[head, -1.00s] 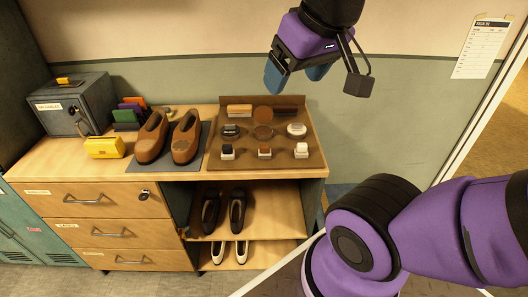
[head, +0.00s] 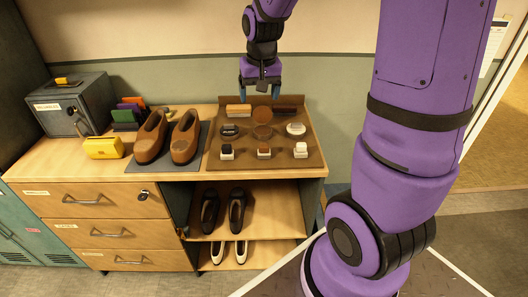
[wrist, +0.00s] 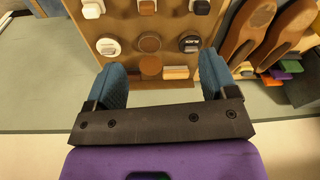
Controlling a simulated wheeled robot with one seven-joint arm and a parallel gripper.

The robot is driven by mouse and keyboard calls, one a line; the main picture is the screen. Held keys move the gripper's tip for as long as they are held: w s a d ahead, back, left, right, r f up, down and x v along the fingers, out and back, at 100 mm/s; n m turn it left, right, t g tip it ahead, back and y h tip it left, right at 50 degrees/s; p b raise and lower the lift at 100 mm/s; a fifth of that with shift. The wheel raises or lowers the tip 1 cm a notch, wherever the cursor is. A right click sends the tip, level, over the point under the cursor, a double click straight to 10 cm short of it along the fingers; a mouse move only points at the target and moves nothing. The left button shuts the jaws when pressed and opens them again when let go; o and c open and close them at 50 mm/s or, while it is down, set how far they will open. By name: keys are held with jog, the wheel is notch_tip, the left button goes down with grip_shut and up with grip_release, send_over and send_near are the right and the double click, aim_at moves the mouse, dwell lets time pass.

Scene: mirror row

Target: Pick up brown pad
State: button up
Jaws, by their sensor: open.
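My gripper (head: 260,97) points down with blue fingers spread, above the tray's back edge and the pad. It is open and empty in the wrist view (wrist: 162,75). It looks apart from the pad; the exact height is hard to tell.
The tan brush (head: 239,110) and dark brush (head: 287,110) flank the pad closely. A brown-topped tin (head: 263,132) sits in front, between a black tin (head: 230,130) and a white tin (head: 296,129). Small bottles line the front row. Brown shoes (head: 186,138) stand left of the tray.

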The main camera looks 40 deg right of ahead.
jog(key=m+g, duration=0.2)
send_over(264, 144)
notch_tip(264, 144, down, 14)
jog(key=shift+f, duration=0.25)
jog(key=shift+s+f, duration=0.1)
jog(key=shift+f, duration=5.4)
jog(key=c, duration=1.1)
jog(key=shift+r, duration=0.15)
